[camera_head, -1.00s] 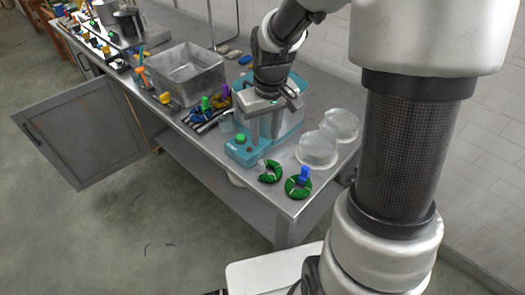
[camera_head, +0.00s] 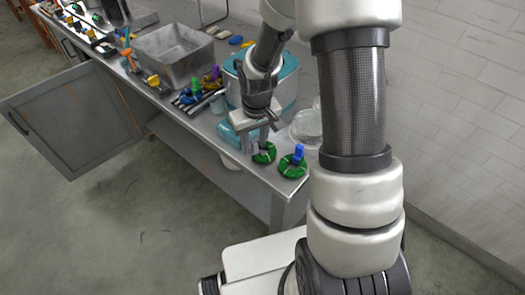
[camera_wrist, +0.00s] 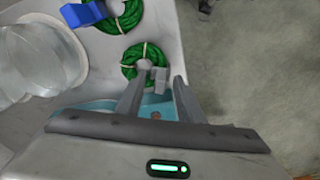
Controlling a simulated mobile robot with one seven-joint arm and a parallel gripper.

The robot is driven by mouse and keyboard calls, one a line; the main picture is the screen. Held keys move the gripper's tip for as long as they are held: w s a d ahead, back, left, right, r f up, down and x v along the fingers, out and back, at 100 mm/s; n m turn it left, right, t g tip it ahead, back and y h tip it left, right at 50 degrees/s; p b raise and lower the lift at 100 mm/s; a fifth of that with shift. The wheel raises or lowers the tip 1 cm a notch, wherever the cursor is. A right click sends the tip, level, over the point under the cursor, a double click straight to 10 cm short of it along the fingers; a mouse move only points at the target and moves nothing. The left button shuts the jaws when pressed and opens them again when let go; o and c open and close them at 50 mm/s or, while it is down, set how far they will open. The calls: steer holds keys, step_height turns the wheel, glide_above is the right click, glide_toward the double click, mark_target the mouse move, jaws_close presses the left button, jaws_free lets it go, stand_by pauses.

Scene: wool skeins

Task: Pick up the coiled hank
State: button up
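A green coiled hank (camera_head: 265,157) lies near the front right edge of the metal table; in the wrist view it is a ring (camera_wrist: 146,51) with pale ties and a grey tab (camera_wrist: 158,76) at its lower edge. A second green hank (camera_head: 292,170) lies to its right, with a blue piece (camera_head: 298,154) on it; both show at the top of the wrist view. My gripper (camera_wrist: 160,82) is open, at the first hank's near side. The grey tab appears between its fingers; I cannot tell whether they touch it. In the head view my gripper (camera_head: 256,140) partly covers that hank.
Clear round containers (camera_head: 306,128) stand right of the gripper, partly behind my arm. A teal tub (camera_head: 287,88) stands behind it. A metal basin (camera_head: 172,60), colored clips and other items fill the table to the left. A cabinet door (camera_head: 75,122) hangs open below.

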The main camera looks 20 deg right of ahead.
jaws_close()
stand_by(0.3)
